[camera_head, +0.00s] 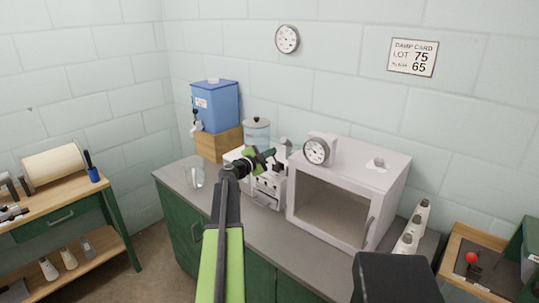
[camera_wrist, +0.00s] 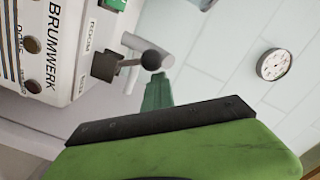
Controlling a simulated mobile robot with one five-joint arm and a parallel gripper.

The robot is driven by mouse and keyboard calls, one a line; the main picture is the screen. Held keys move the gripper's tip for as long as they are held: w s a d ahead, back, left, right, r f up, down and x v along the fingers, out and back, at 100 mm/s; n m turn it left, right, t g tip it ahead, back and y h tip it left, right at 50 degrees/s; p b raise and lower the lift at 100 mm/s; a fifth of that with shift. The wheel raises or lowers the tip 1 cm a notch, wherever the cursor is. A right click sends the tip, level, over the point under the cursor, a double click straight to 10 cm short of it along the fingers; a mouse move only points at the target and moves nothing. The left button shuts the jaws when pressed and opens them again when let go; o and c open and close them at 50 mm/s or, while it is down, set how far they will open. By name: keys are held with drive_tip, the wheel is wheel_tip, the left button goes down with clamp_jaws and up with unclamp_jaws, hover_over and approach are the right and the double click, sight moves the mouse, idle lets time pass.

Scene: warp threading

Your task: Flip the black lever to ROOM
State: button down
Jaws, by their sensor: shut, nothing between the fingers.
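The white machine (camera_head: 270,190) stands on the grey counter, left of the white oven-like box. In the wrist view its panel (camera_wrist: 60,40) appears turned sideways, with BRUMWERK lettering. The black lever (camera_wrist: 105,66) sits beside small labels. One label (camera_wrist: 91,35) seems to read ROOM; the other is too small to read surely. A dark ball knob (camera_wrist: 151,60) shows just right of the lever. My gripper (camera_head: 262,160) is shut and empty in front of the machine's upper part. In the wrist view its green body is close below the lever; contact cannot be told.
A white box with a glass door (camera_head: 335,212) carries a round dial (camera_head: 317,151). A blue tank (camera_head: 215,105) on a wooden block and a glass (camera_head: 195,177) stand to the left. The counter's front left (camera_head: 175,172) is clear.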

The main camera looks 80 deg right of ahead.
drive_tip(key=w+a+r+p, duration=0.2)
drive_tip(key=w+a+r, duration=0.1)
drive_tip(key=a, duration=0.8)
drive_tip(key=shift+p, duration=0.3)
drive_tip(key=shift+w, duration=0.15)
